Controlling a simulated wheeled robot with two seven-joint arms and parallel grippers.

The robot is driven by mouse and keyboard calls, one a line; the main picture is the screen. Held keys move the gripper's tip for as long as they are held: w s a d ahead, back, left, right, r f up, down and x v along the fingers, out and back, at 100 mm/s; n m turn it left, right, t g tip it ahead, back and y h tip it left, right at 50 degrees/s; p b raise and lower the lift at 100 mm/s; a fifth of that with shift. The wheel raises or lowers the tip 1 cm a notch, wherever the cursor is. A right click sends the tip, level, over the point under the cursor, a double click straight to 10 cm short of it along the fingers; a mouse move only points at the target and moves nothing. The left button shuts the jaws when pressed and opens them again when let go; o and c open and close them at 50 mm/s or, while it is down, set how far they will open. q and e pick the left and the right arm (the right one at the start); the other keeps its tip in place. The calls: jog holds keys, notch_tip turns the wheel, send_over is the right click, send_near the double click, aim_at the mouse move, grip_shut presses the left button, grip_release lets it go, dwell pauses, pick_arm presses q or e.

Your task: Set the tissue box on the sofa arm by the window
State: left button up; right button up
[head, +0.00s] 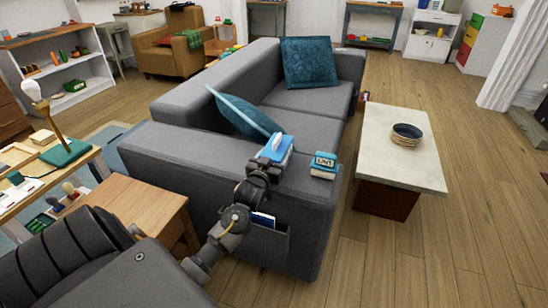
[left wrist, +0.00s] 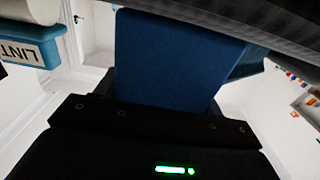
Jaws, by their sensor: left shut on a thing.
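The blue tissue box (head: 280,147), with a white tissue showing on top, is at the near grey sofa arm (head: 190,160). My left gripper (head: 268,164) is shut on it from the near side. The box is over the arm's top; I cannot tell whether it touches. In the left wrist view the tissue box (left wrist: 175,60) fills the middle, close to the dark grey fabric at the upper right. My right gripper is not in view.
A blue and white item marked LINT (head: 323,165) lies on the same arm, right of the box. A blue cushion (head: 243,115) leans behind it.

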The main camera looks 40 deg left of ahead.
pick_arm(q)
jog(key=shift+f, duration=0.1)
jog(key=o, duration=1.1)
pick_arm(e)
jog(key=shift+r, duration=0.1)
pick_arm(q)
jog(key=shift+o, duration=0.2)
jog(key=v, duration=1.1)
jog(key=s+d+f+m+g+h, duration=0.25)
jog(key=s+d+f, duration=0.2)
jog(key=f, duration=0.45)
jog(key=s+d+f+m+g+h, duration=0.1)
jog(key=s+d+f+g+h, duration=0.25)
jog(key=f, duration=0.65)
jog(key=s+d+f+m+g, duration=0.2)
jog(key=s+d+f+g, duration=0.6)
jog(key=s, duration=0.7)
notch_tip(320, 180, down, 4)
jog(key=shift+s+d+f+p, duration=0.15)
jog(key=shift+s+d+p, duration=0.25)
jog(key=shift+d, duration=0.7)
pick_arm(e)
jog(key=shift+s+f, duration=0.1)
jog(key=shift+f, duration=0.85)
